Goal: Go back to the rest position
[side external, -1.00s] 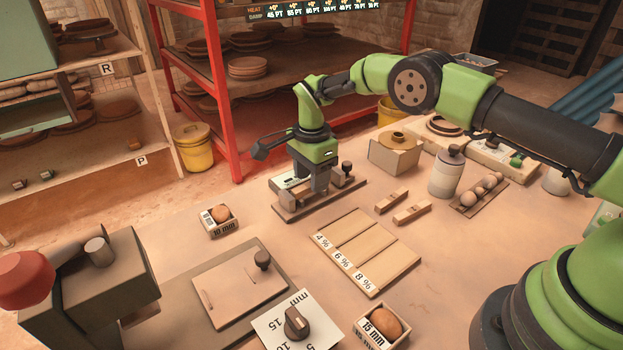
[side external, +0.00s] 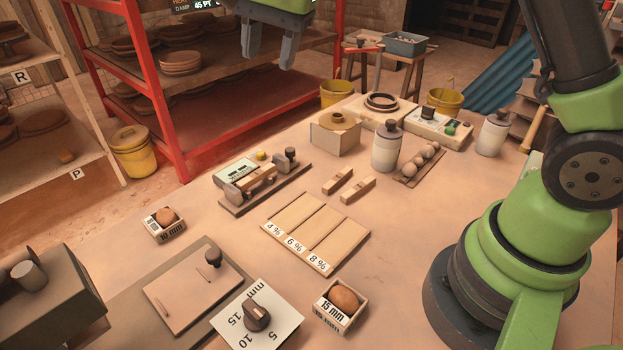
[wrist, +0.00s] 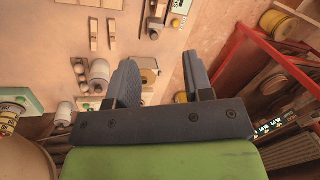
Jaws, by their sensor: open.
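My gripper (side external: 268,45) is high at the top edge of the side view, above and behind the bench. Its two grey fingers point down, apart, with nothing between them. In the wrist view my gripper (wrist: 160,82) also shows open and empty, with the bench below it. The measuring device (side external: 232,172) with a pale display stands on the bench with a wooden piece (side external: 262,180) in it. No part of my gripper touches anything on the bench.
A board marked 4 %, 6 % and 8 % (side external: 315,232), two wooden bars (side external: 357,190), a jar (side external: 387,147) and boxed balls, one marked 15 mm (side external: 341,304), stand on the bench (side external: 400,240). A red shelf rack (side external: 170,130) stands behind.

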